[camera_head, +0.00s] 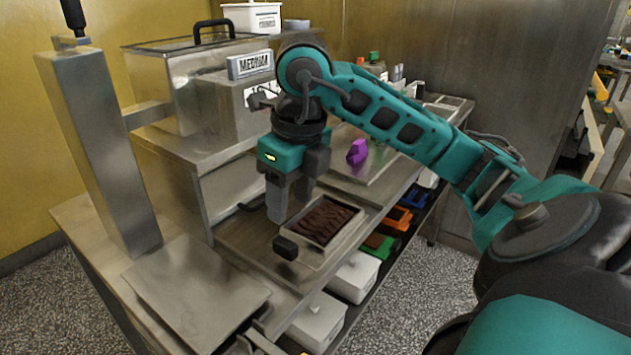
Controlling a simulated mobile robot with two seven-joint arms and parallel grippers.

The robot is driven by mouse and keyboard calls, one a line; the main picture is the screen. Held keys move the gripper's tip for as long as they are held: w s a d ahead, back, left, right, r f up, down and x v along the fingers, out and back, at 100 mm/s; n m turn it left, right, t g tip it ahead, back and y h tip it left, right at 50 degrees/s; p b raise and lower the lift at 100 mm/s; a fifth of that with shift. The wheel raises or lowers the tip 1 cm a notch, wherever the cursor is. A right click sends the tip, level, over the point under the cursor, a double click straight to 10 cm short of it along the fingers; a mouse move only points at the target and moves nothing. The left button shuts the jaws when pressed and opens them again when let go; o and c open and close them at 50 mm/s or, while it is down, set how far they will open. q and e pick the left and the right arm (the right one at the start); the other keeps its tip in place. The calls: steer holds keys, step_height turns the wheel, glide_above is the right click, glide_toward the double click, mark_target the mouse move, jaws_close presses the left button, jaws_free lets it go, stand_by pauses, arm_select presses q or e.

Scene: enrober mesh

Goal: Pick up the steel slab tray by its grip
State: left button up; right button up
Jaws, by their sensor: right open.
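The steel slab tray (358,223) sits on the steel worktop with a dark brown, ridged slab (325,221) in it. A black block-shaped grip (285,247) sticks out from its near left end. My right gripper (290,203) points down with its grey fingers apart and nothing seen between them. In the picture the fingers are just above and behind the grip, by the tray's left edge. I cannot tell their exact height over the worktop. My left gripper is out of view.
A steel post (105,150) rises at left above a bare flat plate (196,292). A purple object (357,151) sits farther back. White bins (354,277) are on the shelf below.

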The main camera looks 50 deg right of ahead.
mark_target(286, 241)
steer(key=f, duration=0.3)
steer(key=w+f, duration=0.1)
steer(key=f, duration=0.3)
steer(key=w+f+b, duration=0.1)
steer(key=f, duration=0.2)
steer(key=shift+f, duration=0.2)
steer(key=shift+c, duration=0.3)
steer(key=c, duration=0.9)
steer(key=shift+d+r, duration=0.1)
jaws_close()
